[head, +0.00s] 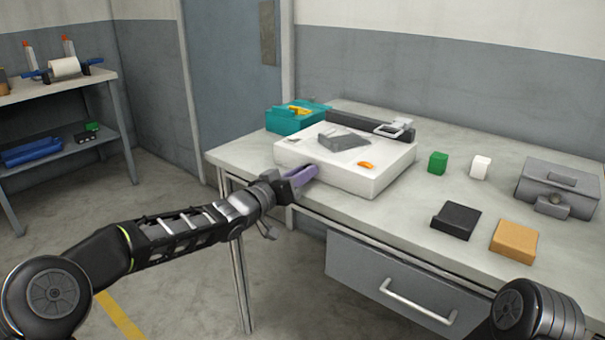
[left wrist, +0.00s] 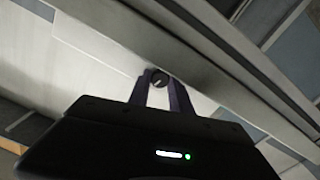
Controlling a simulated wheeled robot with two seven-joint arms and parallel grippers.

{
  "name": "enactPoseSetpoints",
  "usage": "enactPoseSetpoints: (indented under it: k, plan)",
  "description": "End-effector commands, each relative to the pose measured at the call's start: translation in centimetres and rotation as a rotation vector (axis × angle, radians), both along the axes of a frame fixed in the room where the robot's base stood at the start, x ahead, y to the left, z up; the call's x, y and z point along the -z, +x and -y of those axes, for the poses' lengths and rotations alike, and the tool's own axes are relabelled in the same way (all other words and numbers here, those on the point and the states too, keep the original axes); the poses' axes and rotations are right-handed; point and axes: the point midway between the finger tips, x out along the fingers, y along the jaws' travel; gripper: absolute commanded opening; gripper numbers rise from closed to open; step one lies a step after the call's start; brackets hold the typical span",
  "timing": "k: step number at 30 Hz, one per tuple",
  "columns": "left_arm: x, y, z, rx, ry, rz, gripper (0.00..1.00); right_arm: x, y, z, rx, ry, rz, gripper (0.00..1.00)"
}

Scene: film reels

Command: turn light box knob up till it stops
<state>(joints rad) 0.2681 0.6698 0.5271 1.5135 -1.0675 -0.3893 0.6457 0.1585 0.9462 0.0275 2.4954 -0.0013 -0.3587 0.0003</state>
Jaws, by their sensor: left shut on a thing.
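The light box (head: 347,181) is a white box on the table, with its front face toward me. My left gripper (head: 300,176) is at the left part of that front face. In the left wrist view the purple fingers of my left gripper (left wrist: 162,88) are shut on a small dark round knob (left wrist: 158,80) on the light box's pale face (left wrist: 110,60). The head view does not show the knob, as the gripper covers it. Part of my right arm shows at the lower right, but its gripper is out of view.
A grey item (head: 344,140) and an orange piece (head: 366,165) lie on the light box. A teal bin (head: 290,122) stands behind left. Green (head: 437,163) and white (head: 480,167) blocks, a black block (head: 455,221), an orange block (head: 514,242) and a grey device (head: 566,180) stand to the right.

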Motion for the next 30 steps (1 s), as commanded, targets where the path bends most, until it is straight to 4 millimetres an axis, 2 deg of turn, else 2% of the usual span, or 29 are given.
enactPoseSetpoints:
  k: [8, 30]
  plan:
    - [0.1, 0.0, 0.0, 0.0, 0.08, 0.057, 0.0, 0.1, 0.0, 0.0, 0.0, 0.0, 0.0, 0.0]
    - [0.1, 0.0, 0.0, 0.001, 0.464, 0.335, 0.0, 1.4, 0.0, 0.0, 0.001, 0.0, 0.0, 0.0]
